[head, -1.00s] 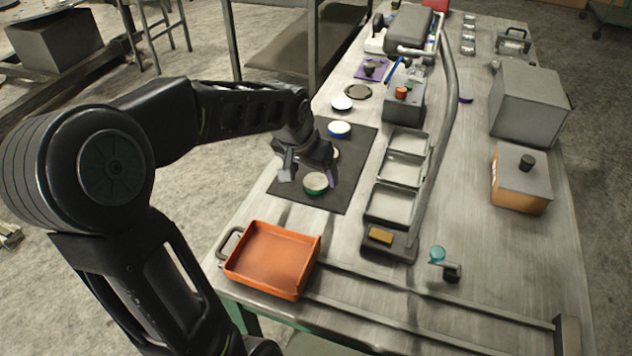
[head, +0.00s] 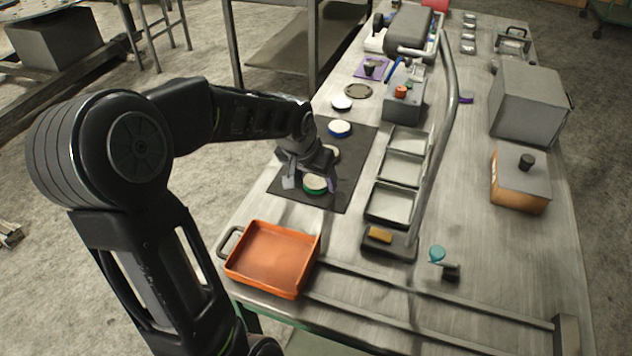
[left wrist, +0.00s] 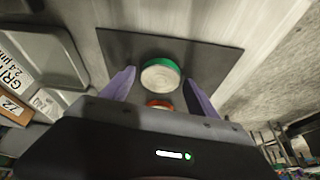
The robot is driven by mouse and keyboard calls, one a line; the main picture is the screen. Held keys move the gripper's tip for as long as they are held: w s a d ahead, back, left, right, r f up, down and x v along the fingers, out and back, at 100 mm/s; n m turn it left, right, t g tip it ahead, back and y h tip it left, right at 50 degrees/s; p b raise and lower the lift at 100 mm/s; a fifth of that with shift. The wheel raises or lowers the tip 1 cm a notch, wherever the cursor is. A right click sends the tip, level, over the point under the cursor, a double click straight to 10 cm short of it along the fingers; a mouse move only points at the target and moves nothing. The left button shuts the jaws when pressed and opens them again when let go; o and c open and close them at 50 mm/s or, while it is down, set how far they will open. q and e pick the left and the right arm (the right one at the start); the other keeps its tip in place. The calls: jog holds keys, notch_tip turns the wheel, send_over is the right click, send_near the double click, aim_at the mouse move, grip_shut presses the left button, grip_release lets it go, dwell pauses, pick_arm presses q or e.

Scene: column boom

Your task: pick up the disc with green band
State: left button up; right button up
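The disc with green band (head: 315,185) lies on the dark mat (head: 345,195) on the bench, near the mat's front end. In the left wrist view the same disc (left wrist: 160,75) has a pale top and a green rim and lies just beyond the fingertips, roughly centred between them. My left gripper (head: 309,182) is open above the mat, close to the disc, with its fingers apart and nothing between them. It also shows in the left wrist view (left wrist: 158,85). My right gripper is not in view.
On the mat, a blue-banded disc (head: 340,128) and a partly hidden disc (head: 331,153) lie farther back. An orange tray (head: 272,260) stands in front of the mat. Grey trays (head: 391,203) and a curved boom stand to its right.

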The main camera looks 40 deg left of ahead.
pick_arm(q)
grip_shut()
dwell(0.6)
